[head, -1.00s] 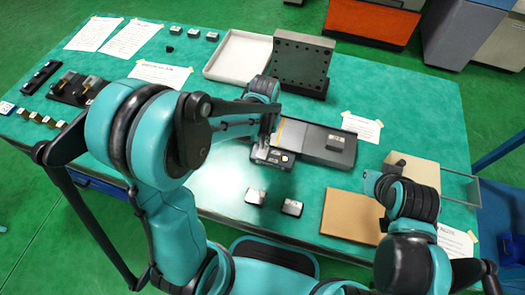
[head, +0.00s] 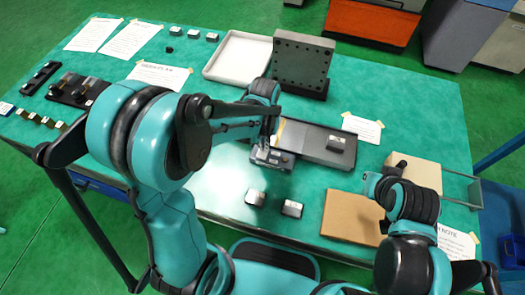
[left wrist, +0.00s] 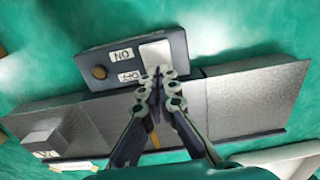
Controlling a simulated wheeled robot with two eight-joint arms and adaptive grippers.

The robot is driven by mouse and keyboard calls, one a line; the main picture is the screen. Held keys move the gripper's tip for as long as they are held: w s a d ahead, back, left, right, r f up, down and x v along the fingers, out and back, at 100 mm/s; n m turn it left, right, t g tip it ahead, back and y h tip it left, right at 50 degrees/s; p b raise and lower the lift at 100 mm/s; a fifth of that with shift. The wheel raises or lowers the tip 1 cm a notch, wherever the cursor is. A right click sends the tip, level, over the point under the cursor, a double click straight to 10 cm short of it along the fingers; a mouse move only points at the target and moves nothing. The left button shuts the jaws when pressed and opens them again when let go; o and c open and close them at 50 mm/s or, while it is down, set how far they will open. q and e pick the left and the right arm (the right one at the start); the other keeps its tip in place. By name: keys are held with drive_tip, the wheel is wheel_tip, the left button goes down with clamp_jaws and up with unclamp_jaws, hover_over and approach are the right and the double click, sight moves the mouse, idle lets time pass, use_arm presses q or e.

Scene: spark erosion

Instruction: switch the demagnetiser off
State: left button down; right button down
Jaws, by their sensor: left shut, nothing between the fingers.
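The demagnetiser (head: 312,143) is a long dark unit with a grey top near the middle of the table. Its small control box (head: 272,160) is at its front edge. In the left wrist view the box (left wrist: 98,62) carries ON and OFF labels, a brown round knob or lamp (left wrist: 99,72) and a pale plate (left wrist: 154,52). My left gripper (left wrist: 160,74) is shut and empty, its tips at the pale plate beside the OFF label; contact cannot be told. In the head view the left arm partly hides the box. My right arm (head: 405,200) is at the right; its fingers are not clear.
A dark block (head: 336,143) sits on the demagnetiser. Two small metal blocks (head: 255,197) (head: 292,208) lie in front. A brown board (head: 350,217) is to the right. A white tray (head: 238,57) and an upright drilled plate (head: 302,62) stand behind.

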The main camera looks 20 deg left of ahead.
use_arm(q)
drive_tip(key=shift+r+p, duration=2.5)
drive_tip(key=shift+r, duration=0.9)
drive_tip(key=shift+f, duration=0.1)
drive_tip(key=s+a+r+t, duration=0.2)
drive_tip(key=s+r+t, duration=0.1)
drive_tip(key=s+r, duration=0.2)
drive_tip(key=s+a+r+t+b, duration=0.1)
drive_tip(key=s+a+r+t, duration=0.1)
drive_tip(key=s+r+t, duration=0.2)
drive_tip(key=shift+s+a+r, duration=0.35)
drive_tip(key=shift+s+r, duration=0.3)
drive_tip(key=shift+r, duration=0.1)
